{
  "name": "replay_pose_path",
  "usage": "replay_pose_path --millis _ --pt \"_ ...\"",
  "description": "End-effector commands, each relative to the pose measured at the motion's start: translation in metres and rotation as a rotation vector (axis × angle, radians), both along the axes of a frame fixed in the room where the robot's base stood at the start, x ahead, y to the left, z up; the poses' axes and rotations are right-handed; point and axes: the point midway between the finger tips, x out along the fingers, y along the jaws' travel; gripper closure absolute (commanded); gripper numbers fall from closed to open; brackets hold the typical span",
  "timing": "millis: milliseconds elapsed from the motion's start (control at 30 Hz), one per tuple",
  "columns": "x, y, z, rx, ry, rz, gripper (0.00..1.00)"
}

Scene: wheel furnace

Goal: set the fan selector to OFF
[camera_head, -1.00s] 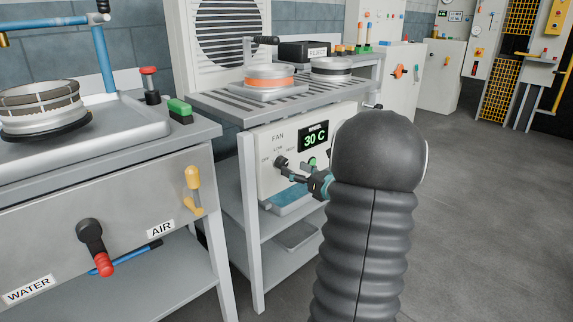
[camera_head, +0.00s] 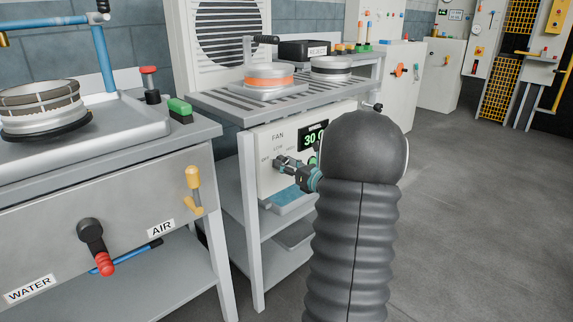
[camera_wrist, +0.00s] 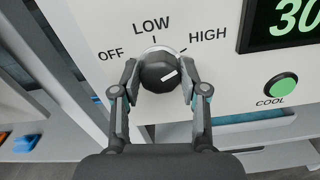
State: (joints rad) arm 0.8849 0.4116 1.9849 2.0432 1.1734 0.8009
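The fan selector (camera_wrist: 160,72) is a round dark knob on the white panel, with OFF, LOW and HIGH printed around it. Its white pointer line slants up and right, towards HIGH. My gripper (camera_wrist: 159,78) has one finger on each side of the knob, open around it; firm contact is not clear. My arm hides part of the panel's right side.
A green COOL button (camera_wrist: 281,88) and a temperature display (camera_head: 312,138) lie right of the selector. A blue-lined tray (camera_head: 288,199) sits below the panel. A grated bench top (camera_head: 215,97) holds two wheel-like parts above. The floor at right is clear.

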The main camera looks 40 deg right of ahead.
Motion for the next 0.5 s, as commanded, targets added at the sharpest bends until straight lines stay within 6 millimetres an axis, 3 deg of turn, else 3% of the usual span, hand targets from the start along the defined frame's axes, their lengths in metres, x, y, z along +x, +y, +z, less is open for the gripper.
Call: replay_pose_path --millis 267,500 --pt "-0.0006 -0.0016 -0.002 -0.03 -0.003 -0.003 0.91" --pt "-0.0007 -0.001 -0.0057 -0.155 -0.015 -0.003 0.91"
